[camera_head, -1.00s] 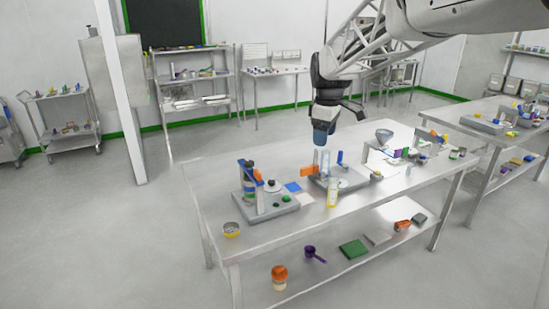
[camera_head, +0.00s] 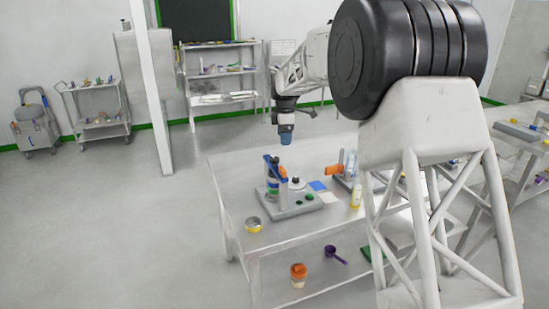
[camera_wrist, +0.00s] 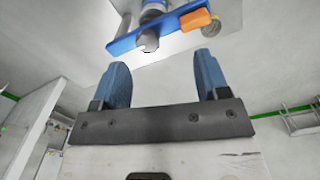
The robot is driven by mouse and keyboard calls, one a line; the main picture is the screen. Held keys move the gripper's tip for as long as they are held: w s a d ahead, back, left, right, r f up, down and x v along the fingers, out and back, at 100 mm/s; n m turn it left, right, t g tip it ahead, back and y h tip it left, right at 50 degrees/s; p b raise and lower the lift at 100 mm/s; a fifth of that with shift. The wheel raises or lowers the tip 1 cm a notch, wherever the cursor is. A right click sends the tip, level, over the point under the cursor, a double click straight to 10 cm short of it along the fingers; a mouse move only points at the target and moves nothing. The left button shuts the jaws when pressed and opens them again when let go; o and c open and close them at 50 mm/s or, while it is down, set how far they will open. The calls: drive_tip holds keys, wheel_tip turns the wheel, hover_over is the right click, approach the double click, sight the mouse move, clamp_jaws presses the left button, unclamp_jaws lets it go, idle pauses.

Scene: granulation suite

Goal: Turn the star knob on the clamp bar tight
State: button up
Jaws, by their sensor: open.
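The clamp fixture has a grey base (camera_head: 290,209) near the left end of the steel table in the head view. Its blue clamp bar (camera_head: 273,162) stands above the base, and it also shows in the wrist view (camera_wrist: 125,44). A grey rounded end (camera_wrist: 148,43) and an orange block (camera_wrist: 195,20) sit at the bar in the wrist view. Which part is the star knob is too small to tell. My gripper (camera_head: 286,137), also in the wrist view (camera_wrist: 162,75), has two blue fingers. It is open and empty, above and apart from the fixture.
My arm hides the table's right part. The table's left end is clear.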

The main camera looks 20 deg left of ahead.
drive_tip(key=n, duration=0.1)
hover_over(275, 158)
wheel_tip(275, 158, down, 2)
drive_tip(key=shift+s+a+f, duration=0.1)
drive_tip(key=shift+f, duration=0.05)
drive_tip(key=shift+f, duration=3.9)
drive_tip(key=shift+c, duration=0.4)
drive_tip(key=c, duration=0.8)
drive_tip(key=shift+c, duration=0.2)
